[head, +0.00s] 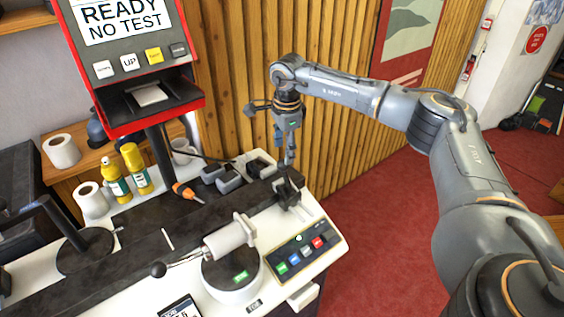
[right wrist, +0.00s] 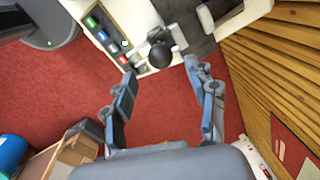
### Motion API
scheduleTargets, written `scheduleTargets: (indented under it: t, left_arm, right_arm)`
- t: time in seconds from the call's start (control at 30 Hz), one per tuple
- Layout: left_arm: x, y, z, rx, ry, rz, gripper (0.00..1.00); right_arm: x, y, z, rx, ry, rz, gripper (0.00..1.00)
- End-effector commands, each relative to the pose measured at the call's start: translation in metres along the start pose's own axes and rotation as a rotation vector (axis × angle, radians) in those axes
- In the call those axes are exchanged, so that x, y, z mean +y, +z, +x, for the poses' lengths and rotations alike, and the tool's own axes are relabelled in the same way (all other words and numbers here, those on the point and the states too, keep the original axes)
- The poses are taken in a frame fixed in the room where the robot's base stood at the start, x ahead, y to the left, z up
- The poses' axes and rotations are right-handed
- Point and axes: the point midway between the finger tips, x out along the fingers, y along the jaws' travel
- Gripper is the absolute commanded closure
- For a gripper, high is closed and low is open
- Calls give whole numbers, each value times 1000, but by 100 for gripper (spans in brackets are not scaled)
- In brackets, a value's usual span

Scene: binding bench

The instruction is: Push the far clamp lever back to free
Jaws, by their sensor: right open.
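The far clamp (head: 290,194) is a dark block at the right end of the dark bar on the white bench, in the head view. In the right wrist view a black ball knob (right wrist: 160,55), seemingly its lever's end, shows just beyond my fingertips. My right gripper (head: 289,160) points down above the far clamp in the head view. In the right wrist view its two fingers (right wrist: 160,72) are apart with nothing held. Whether they touch the knob I cannot tell. The lever's angle is hard to make out. My left gripper is out of view.
A pale cylinder clamp (head: 230,237) with a ball-ended lever (head: 158,270) stands nearer. A button panel (head: 303,252) lies to the right of it. A red-framed display (head: 135,60), yellow bottles (head: 133,165) and paper rolls (head: 62,151) stand left. A slatted wood wall (head: 240,70) is behind.

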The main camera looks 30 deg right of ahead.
Motion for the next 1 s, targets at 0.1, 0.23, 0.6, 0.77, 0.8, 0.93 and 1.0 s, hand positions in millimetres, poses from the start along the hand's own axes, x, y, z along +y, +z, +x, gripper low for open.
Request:
scheduleTargets:
  t: [0.1,0.23,0.6,0.77,0.8,0.93,1.0]
  left_arm:
    - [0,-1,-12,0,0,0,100]
    - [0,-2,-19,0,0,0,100]
    - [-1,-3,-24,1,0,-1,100]
    - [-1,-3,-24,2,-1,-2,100]
    - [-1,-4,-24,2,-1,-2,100]
    - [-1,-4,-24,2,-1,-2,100]
    - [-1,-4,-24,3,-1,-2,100]
  right_arm:
    - [1,0,24,1,5,1,43]
    - [0,1,47,0,2,0,43]
    - [0,1,75,-2,-1,0,43]
    - [0,1,75,-2,-1,0,43]
    - [0,1,75,-2,-1,0,45]
    - [0,1,74,-2,-1,0,71]
    - [0,1,74,-2,-1,0,86]
